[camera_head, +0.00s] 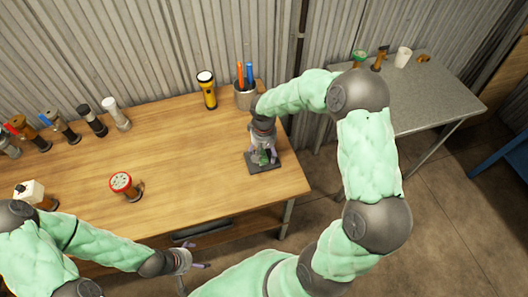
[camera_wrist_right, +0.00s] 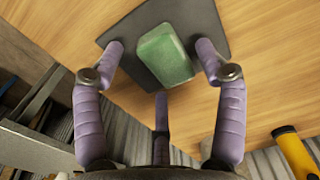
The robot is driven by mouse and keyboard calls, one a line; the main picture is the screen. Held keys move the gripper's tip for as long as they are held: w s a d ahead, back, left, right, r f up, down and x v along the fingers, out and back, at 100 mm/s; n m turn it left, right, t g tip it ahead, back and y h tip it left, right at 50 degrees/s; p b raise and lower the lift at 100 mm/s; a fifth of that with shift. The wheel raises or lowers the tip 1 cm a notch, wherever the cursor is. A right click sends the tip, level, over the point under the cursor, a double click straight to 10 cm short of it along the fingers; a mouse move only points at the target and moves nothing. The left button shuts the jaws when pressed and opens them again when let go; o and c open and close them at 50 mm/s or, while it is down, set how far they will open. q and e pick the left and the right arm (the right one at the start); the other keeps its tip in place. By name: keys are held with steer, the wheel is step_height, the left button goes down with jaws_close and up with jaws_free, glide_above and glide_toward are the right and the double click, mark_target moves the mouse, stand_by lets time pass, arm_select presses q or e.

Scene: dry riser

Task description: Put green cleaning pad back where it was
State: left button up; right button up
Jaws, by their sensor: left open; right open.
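The green cleaning pad (camera_wrist_right: 165,55) lies on a dark square mat (camera_wrist_right: 203,27) at the right end of the wooden table. In the head view the pad (camera_head: 262,157) is mostly hidden behind my right gripper, and the dark mat (camera_head: 265,167) shows around it. My right gripper (camera_wrist_right: 160,60) is open above the pad, its purple fingers spread on either side of it. I cannot tell whether they touch it. My left gripper (camera_head: 200,257) is open and empty, off the table's front edge.
A grey side table (camera_head: 430,95) holds a white cup (camera_head: 403,57). The table's middle is clear.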

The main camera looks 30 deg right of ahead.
mark_target(264, 154)
step_height(264, 154, up, 12)
steer(key=p, duration=0.3)
steer(key=shift+f, duration=0.15)
